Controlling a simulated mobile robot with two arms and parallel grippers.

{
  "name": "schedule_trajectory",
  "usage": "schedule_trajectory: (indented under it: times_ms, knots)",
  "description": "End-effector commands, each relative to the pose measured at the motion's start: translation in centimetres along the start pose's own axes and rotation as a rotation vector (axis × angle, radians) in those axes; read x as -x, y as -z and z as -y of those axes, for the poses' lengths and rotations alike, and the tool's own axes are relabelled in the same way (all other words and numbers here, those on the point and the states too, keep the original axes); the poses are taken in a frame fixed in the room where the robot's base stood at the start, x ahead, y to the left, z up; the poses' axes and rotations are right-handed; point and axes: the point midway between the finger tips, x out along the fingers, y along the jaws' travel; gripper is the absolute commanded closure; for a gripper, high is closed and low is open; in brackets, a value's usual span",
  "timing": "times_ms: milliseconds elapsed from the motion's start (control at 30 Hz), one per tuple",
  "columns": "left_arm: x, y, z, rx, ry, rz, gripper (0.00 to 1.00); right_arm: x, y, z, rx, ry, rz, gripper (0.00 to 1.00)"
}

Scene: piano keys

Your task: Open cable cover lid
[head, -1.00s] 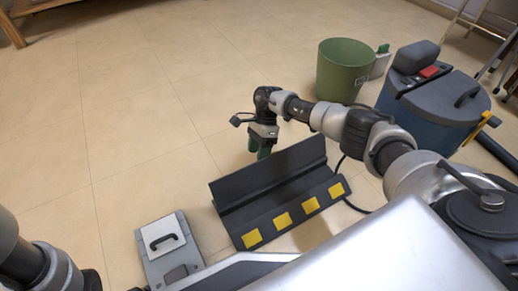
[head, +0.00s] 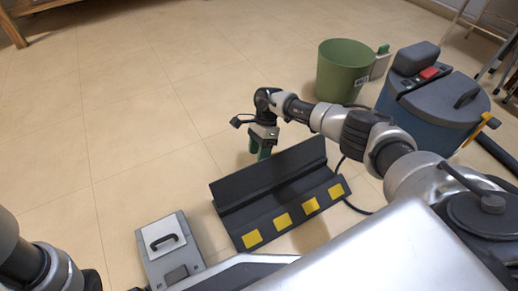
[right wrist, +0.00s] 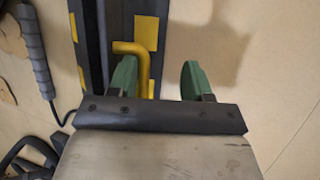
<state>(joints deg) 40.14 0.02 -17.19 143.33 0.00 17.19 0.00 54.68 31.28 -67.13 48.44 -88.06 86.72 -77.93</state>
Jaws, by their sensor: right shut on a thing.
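The black cable cover (head: 268,224) with a row of yellow squares lies on the floor in front of me. Its lid (head: 262,174) stands raised at a tilt along the far side. My right gripper (head: 260,151) points down just beyond the raised lid. The rod's bent end reaches over the cover's dark edge. The rod's lower end is hidden by the gripper body. My left gripper is out of view.
A grey case with a handle (head: 168,246) lies left of the cover. A green bucket (head: 342,72) and a blue bin with a dark lid (head: 432,104) stand at the right. A black cable (head: 348,178) runs by the cover's right end. The floor at left is clear.

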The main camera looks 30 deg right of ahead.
Motion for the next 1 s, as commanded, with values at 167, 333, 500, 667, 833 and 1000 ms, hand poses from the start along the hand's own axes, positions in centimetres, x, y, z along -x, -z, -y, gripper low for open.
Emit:
schedule_trajectory:
  times_ms: [167,333,500,667,833,1000]
  knots:
    - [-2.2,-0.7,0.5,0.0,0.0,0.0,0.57,2.9,0.2,-0.3,-0.003,0.002,-0.013,0.62]
    - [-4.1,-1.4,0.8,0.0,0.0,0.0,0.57,7.0,-0.1,-0.3,-0.003,0.01,-0.008,0.62]
    - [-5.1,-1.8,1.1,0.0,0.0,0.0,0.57,9.7,-0.2,-0.3,0.0,0.012,-0.006,0.62]
    - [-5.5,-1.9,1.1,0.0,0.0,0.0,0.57,11.0,-0.2,-0.2,0.002,0.014,-0.005,0.62]
    - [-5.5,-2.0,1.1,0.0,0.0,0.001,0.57,11.2,-0.2,-0.2,0.002,0.014,-0.004,0.62]
    - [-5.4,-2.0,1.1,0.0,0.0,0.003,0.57,11.1,-0.2,-0.2,0.002,0.014,-0.003,0.62]
